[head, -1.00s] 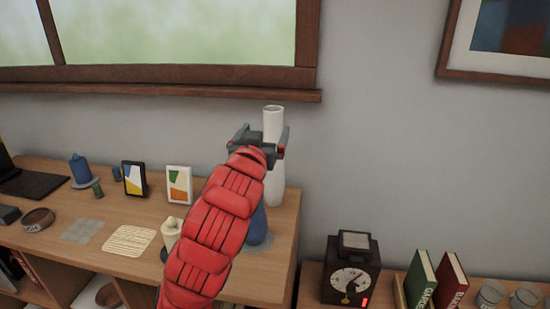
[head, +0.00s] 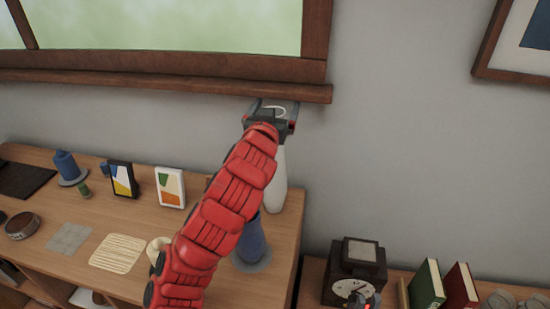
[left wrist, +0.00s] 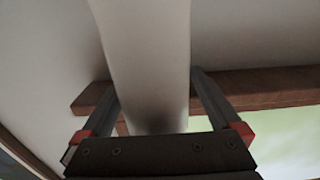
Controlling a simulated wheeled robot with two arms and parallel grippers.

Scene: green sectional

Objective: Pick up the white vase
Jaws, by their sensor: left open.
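The tall white vase (head: 279,178) stands upright on the wooden shelf top near its right end. My red left arm covers part of it in the head view. My left gripper (head: 274,108) is open at the vase's upper end, with one finger on each side of its neck. In the left wrist view the vase (left wrist: 148,65) runs between the two open fingers (left wrist: 155,88). I cannot tell whether a finger touches it.
A blue vase (head: 252,240) stands close to the white vase, partly behind my arm. Two small picture frames (head: 170,187) stand to the left. The window sill (head: 180,88) is close behind the gripper. A dark clock (head: 356,268) and books (head: 427,285) are at the lower right.

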